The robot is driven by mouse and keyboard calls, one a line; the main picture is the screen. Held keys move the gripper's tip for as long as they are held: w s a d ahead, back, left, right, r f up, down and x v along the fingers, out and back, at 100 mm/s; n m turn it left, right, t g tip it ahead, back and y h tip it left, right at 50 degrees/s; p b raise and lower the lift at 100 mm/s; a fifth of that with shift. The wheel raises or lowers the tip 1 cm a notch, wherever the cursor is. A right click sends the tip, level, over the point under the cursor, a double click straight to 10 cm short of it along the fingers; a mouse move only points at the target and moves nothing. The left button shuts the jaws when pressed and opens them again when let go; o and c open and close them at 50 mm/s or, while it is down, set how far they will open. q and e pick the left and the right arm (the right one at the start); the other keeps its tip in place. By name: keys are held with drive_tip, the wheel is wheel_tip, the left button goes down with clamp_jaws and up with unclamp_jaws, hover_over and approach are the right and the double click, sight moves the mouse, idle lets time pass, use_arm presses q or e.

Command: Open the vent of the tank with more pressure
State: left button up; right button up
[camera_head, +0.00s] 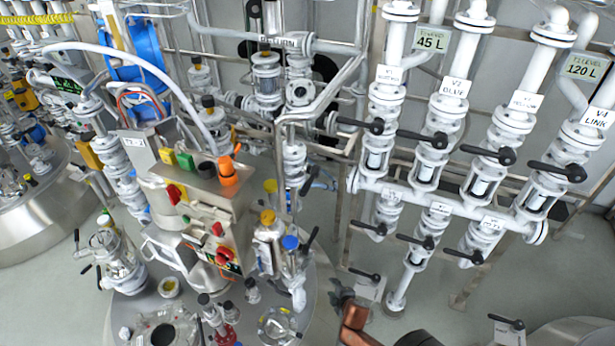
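A steel tank (318,290) with many fittings on its lid stands at the lower middle. A second steel tank (35,220) stands at the left, and the rounded top of another vessel (580,336) shows at the lower right. I cannot read a pressure on any of them or tell which fitting is a vent. My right gripper (340,293) is small and dark at the bottom middle, just right of the middle tank, with the copper-coloured arm below it. I see nothing held in it, and its fingers are too unclear to judge. My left gripper is not in view.
White pipes with black lever handles (499,154) fill the right side. Signs read 45 L (431,39) and 120 L (586,66). A control box (195,190) with coloured knobs stands above the middle tank. Grey floor (530,285) is clear at the lower right.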

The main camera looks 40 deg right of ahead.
drive_tip(key=w+r+n+t+h+p, duration=0.15)
drive_tip(key=w+r, duration=0.25)
drive_tip(key=r, duration=0.7)
drive_tip(key=w+r+n+t+y+p, duration=0.1)
drive_tip(key=w+r+t+p, duration=0.15)
drive_tip(key=r, duration=0.85)
drive_tip(key=n+t+p, duration=0.3)
drive_tip(key=n+p, duration=0.1)
approach(305, 188)
drive_tip(key=w+d+f, duration=0.1)
drive_tip(key=w+f, duration=0.1)
drive_tip(key=w, duration=0.1)
drive_tip(key=shift+w+d+r+m+h, duration=0.1)
drive_tip(key=shift+w+r+m+h, duration=0.15)
drive_tip(key=shift+h, duration=0.2)
drive_tip(key=p+x, duration=0.1)
drive_tip(key=x, duration=0.6)
drive_tip(key=shift+w+f, duration=0.1)
drive_tip(key=shift+f, duration=0.05)
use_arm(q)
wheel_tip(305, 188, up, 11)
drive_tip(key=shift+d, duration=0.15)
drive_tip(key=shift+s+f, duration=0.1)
use_arm(e)
drive_tip(key=shift+c, duration=0.6)
clamp_jaws()
